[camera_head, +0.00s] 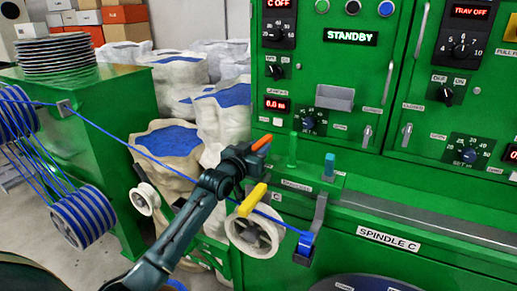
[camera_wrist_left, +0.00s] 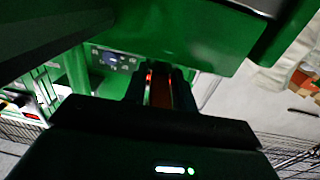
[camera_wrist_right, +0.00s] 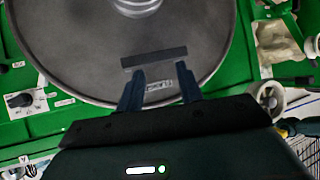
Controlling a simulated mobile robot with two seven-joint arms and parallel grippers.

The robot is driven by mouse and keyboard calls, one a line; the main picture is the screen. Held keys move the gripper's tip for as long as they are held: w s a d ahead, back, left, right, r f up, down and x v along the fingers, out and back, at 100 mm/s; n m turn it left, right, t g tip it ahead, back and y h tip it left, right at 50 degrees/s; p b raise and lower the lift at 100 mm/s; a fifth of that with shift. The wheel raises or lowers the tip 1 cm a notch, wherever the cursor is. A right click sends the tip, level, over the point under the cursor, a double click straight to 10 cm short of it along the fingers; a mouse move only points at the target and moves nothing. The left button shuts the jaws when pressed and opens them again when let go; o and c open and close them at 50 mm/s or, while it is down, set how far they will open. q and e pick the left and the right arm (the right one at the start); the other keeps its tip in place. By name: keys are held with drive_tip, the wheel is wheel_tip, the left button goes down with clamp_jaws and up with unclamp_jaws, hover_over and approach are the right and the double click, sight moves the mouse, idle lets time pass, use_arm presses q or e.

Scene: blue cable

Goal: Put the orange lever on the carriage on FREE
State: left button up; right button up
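The orange lever (camera_head: 262,143) shows at the tip of my left gripper (camera_head: 244,160), in front of the green machine. In the left wrist view, a reddish strip (camera_wrist_left: 160,94) fills the narrow gap between the fingers of my left gripper (camera_wrist_left: 160,80), which looks shut on the lever. The carriage below is partly hidden by my left arm; a yellow handle (camera_head: 252,200) and a pale wheel (camera_head: 255,232) show beside the arm. A FREE mark cannot be read. My right gripper (camera_wrist_right: 157,82) is open over a large grey disc (camera_wrist_right: 85,50), with a dark bar at its fingertips.
A blue cable (camera_head: 160,160) runs from the blue spools (camera_head: 82,217) at the left past my left arm to a guide (camera_head: 306,243) by the SPINDLE C label (camera_head: 388,238). The green panel (camera_head: 350,65) stands behind. White sacks (camera_head: 172,140) stand behind left.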

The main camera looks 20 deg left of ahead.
sight(258, 143)
use_arm(q)
drive_tip(key=shift+o, duration=1.3)
drive_tip(key=shift+r, duration=0.1)
wheel_tip(258, 143, up, 10)
drive_tip(key=shift+f, duration=0.1)
drive_tip(key=shift+c, duration=0.2)
